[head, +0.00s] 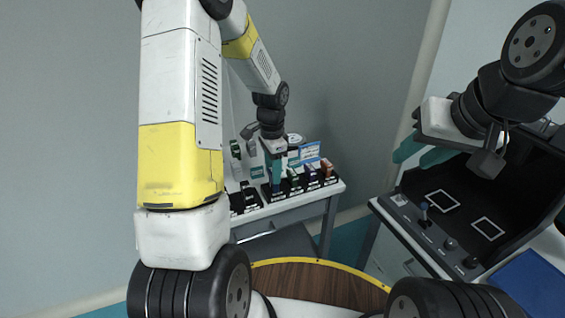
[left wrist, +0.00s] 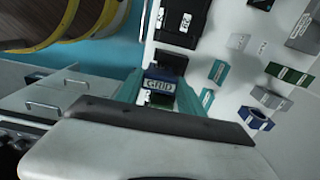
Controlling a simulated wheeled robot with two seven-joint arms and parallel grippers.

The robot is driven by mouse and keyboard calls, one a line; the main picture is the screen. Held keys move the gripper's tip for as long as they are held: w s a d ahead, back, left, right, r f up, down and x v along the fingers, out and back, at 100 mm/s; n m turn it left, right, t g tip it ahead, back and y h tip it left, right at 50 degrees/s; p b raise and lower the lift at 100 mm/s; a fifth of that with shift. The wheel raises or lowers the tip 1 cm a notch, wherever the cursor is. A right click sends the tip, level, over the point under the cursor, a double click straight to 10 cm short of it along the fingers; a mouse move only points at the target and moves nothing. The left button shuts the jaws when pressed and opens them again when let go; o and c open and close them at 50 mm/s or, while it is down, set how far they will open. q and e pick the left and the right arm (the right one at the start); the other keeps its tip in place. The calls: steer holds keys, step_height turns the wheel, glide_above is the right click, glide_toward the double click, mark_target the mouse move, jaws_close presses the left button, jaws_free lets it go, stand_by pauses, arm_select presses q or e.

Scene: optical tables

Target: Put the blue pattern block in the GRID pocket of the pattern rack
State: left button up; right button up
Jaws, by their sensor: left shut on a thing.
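My left gripper (head: 276,182) reaches down over the far table, at the left part of the row of dark blocks and labelled holders. In the left wrist view its teal fingers (left wrist: 158,92) are shut on the blue pattern block (left wrist: 158,75), with a white GRID label between them. A black pocket of the pattern rack (left wrist: 172,60) shows just beyond the block. I cannot tell how deep the block sits in the rack; the fingers hide its lower part. My right gripper (head: 420,155), with teal fingers apart, hangs empty over the dark console at right.
The white table (left wrist: 225,25) carries several small blocks and labelled parts beside the gripper. A dark console (head: 440,215) with knobs and white outlined squares stands at right. A round wooden top (head: 320,285) with a yellow rim lies in front.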

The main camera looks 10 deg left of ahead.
arm_select(q)
steer(key=shift+w+a+f, duration=0.1)
steer(key=shift+w+a, duration=0.05)
steer(key=shift+w, duration=0.9)
steer(key=shift+f, duration=1.75)
steer(key=shift+f, duration=0.1)
steer(key=o, duration=1.4)
